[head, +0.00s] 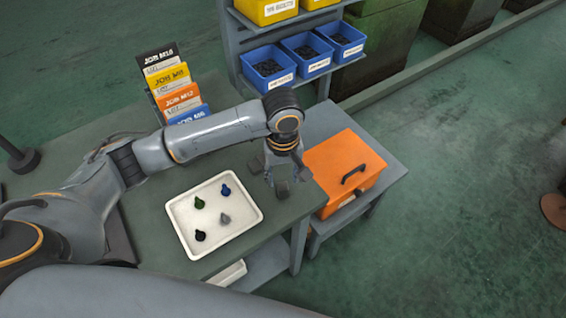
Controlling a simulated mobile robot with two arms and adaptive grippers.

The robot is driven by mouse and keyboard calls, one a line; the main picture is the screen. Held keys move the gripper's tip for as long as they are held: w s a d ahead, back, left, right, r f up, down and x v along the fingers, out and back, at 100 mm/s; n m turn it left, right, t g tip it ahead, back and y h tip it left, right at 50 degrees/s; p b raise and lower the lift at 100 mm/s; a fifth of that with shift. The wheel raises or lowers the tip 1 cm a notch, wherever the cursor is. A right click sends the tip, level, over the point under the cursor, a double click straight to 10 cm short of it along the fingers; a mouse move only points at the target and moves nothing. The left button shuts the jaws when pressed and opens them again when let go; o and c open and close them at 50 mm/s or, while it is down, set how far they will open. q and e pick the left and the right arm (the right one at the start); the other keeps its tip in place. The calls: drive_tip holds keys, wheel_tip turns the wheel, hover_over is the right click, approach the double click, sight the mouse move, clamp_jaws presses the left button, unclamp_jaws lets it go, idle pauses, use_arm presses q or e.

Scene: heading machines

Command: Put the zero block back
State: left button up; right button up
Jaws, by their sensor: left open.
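My left gripper (286,177) points down over the right end of the grey-green bench (145,205), between the white tray and the orange box. It is open. A small dark grey piece (283,188) shows at its fingertips; I cannot tell whether this is the zero block or part of the gripper. I cannot make out the zero block for certain anywhere else. My right gripper is not in view.
A white tray (190,250) holds several small coloured pieces. An orange box (345,165) with a black handle stands on a lower grey table at right. Upright colour cards (165,75) stand behind the arm. A shelf rack with blue bins (268,66) rises at the back.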

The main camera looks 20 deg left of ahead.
sight(283, 187)
use_arm(q)
wheel_tip(283, 187, up, 7)
drive_tip(key=shift+b, duration=0.4)
idle(0.4)
